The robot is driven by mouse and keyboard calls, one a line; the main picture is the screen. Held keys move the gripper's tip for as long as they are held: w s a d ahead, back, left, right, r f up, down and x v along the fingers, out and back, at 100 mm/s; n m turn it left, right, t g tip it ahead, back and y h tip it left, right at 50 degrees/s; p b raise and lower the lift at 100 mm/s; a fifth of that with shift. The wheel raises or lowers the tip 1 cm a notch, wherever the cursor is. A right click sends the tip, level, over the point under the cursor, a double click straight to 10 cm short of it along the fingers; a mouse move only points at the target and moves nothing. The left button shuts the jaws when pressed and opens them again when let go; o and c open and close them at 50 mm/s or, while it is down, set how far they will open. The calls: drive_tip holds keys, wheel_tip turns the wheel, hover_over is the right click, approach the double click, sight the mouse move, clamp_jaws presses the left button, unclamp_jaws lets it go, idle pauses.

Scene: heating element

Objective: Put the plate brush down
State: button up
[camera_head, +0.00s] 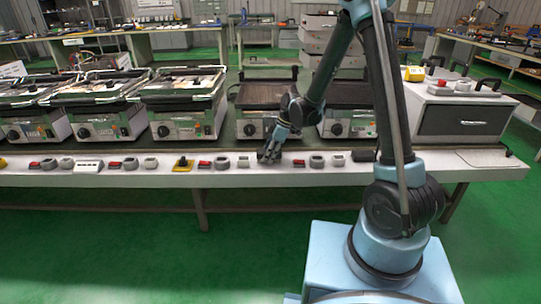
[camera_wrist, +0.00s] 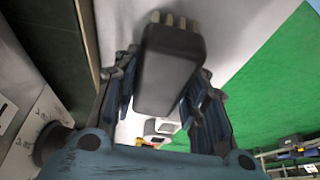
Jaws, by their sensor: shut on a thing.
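The plate brush (camera_wrist: 172,62) is a dark grey block with a row of short pale bristle tufts along one end. It sits between the two fingers of my gripper (camera_wrist: 166,82) in the wrist view, and my gripper is shut on it. The brush cannot be made out clearly there. I cannot tell whether it touches the tabletop.
Several contact grills (camera_head: 183,103) stand in a row behind the strip. Small parts, including a yellow-based switch (camera_head: 183,164) and a red switch (camera_head: 298,162), lie along the front strip on both sides of my gripper. A grey box unit (camera_head: 462,118) stands at the right.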

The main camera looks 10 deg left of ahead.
drive_tip(key=shift+f, duration=0.15)
drive_tip(key=o, duration=1)
drive_tip(key=shift+f, duration=0.1)
